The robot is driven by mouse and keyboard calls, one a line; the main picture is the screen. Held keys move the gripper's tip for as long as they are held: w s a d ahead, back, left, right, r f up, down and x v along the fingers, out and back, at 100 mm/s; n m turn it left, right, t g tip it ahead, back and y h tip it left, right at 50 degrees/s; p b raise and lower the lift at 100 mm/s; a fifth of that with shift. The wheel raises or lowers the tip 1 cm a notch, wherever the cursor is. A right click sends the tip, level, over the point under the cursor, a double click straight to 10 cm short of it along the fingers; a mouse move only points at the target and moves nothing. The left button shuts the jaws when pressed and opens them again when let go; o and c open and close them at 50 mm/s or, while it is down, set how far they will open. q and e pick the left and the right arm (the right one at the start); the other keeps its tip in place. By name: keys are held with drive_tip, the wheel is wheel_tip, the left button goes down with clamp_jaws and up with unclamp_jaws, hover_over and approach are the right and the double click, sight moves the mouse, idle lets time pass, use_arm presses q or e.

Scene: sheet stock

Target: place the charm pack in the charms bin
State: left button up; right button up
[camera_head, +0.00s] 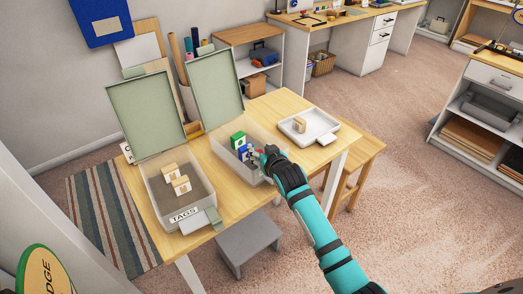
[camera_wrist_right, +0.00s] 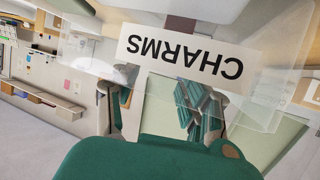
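The charms bin (camera_head: 219,153) is a clear box with its green lid (camera_head: 216,88) raised, right of the tags bin. Its white CHARMS label (camera_wrist_right: 185,58) shows upside down in the right wrist view. A green pack (camera_head: 238,138) and a blue pack (camera_head: 245,153) are in the charms bin; which is the charm pack I cannot tell. My right gripper (camera_head: 262,155) is at the bin's front right, close to the blue pack. In the wrist view its fingers (camera_wrist_right: 155,100) stand apart with no pack visible between them. My left gripper is not in view.
The tags bin (camera_head: 152,205) holds two tan packs, its lid (camera_head: 147,112) raised. A white tray (camera_head: 293,134) with a small tan pack (camera_head: 300,124) is at the table's right. A grey step stool (camera_head: 247,240) stands in front. A wooden stool (camera_head: 358,160) is at right.

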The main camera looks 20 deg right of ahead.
drive_tip(key=shift+s+f, duration=0.2)
drive_tip(key=shift+f, duration=0.4)
drive_tip(key=shift+r, duration=0.3)
drive_tip(key=r+v, duration=0.1)
drive_tip(key=v, duration=1.1)
drive_tip(key=shift+w+r, duration=0.15)
drive_tip(key=shift+r, duration=0.05)
